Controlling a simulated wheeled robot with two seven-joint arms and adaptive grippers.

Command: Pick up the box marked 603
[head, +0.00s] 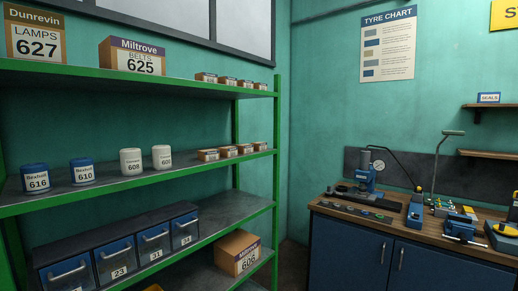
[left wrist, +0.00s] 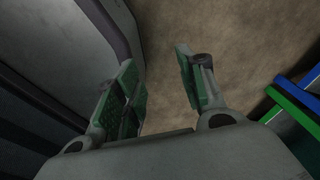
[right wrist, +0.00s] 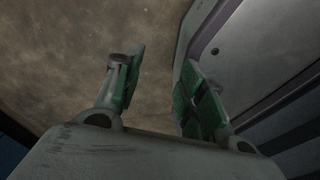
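I see no box marked 603 that I can read in the head view. Boxes with readable numbers are a lamps box marked 627 (head: 36,40), a belts box marked 625 (head: 138,58) and a box marked 606 (head: 238,254) on a low shelf. Several small brown boxes on the top shelf (head: 225,81) and the middle shelf (head: 232,152) have labels too small to read. My left gripper (left wrist: 158,88) is open and empty above the floor. My right gripper (right wrist: 158,82) is open and empty above the floor. Neither gripper shows in the head view.
A green shelf rack (head: 277,170) fills the left. It also holds blue and white cans (head: 131,161) and blue drawers (head: 114,257). A workbench (head: 372,234) with tools stands at the right. A gap separates rack and bench. Bare floor (left wrist: 220,30) lies below the grippers.

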